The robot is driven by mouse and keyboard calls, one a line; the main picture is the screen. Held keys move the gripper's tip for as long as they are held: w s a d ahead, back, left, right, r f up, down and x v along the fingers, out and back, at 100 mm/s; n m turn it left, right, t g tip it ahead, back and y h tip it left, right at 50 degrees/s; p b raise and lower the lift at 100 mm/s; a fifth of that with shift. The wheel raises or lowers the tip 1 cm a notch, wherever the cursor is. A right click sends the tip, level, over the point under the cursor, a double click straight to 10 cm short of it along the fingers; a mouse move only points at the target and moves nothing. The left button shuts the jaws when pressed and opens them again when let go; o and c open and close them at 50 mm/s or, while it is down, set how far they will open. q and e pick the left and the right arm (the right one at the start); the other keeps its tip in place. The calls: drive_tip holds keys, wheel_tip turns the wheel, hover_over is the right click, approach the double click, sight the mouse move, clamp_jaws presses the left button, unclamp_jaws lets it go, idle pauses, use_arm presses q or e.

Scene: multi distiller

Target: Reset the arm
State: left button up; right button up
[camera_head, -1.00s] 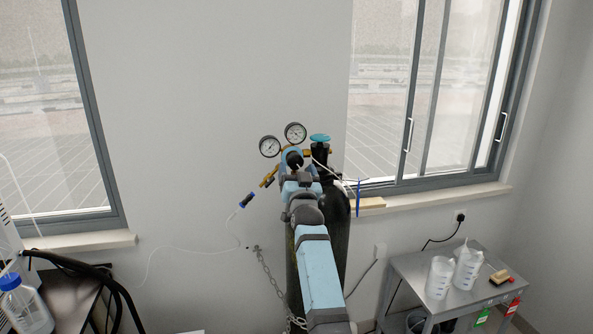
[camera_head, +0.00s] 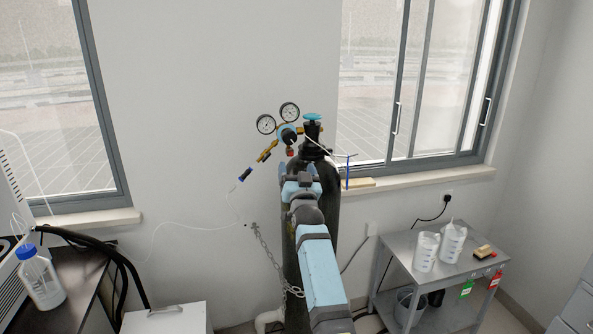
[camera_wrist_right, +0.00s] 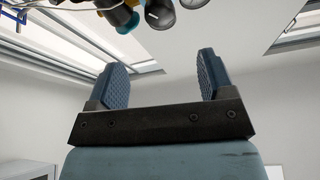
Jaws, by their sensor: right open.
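My right arm reaches forward in the middle of the head view, in front of a dark gas cylinder (camera_head: 326,205). My right gripper (camera_head: 300,172) is below the cylinder's regulator, which has two round gauges (camera_head: 277,117) and a blue-green valve knob (camera_head: 312,116). In the right wrist view the two fingers of this gripper (camera_wrist_right: 163,82) stand wide apart with nothing between them. The gauges and knob show at the top edge of that view, apart from the fingers. My left gripper is not in view.
A grey side table (camera_head: 394,245) with two white beakers (camera_head: 438,246) stands at the right. A chain (camera_head: 266,262) hangs beside the cylinder. A blue-capped bottle (camera_head: 40,277) and black hoses are at the left. Windows flank the wall behind.

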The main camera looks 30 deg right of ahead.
drive_tip(key=shift+w+d+f, duration=0.1)
drive_tip(key=shift+w, duration=0.05)
drive_tip(key=s+a+f+n+g+y, duration=0.2)
drive_tip(key=s+a+f+n+y, duration=0.15)
drive_tip(key=s+f, duration=0.6)
drive_tip(key=s+a+f+n+g+y, duration=0.2)
drive_tip(key=s+a+f, duration=0.35)
drive_tip(key=f, duration=0.75)
drive_tip(key=s+a+f+n+g+y, duration=0.1)
drive_tip(key=s+f, duration=0.4)
drive_tip(key=s, duration=0.5)
drive_tip(key=s+a+f+n+g+y+p, duration=0.1)
drive_tip(key=s+a+f+g+y, duration=0.1)
drive_tip(key=s, duration=0.8)
drive_tip(key=s+a+f+n+g+y, duration=0.1)
drive_tip(key=s+a+f+g, duration=0.2)
drive_tip(key=s+a+f, duration=0.4)
drive_tip(key=s, duration=0.4)
drive_tip(key=shift+f+y+p, duration=0.3)
drive_tip(key=shift+f+y, duration=0.05)
drive_tip(key=shift+s, duration=0.1)
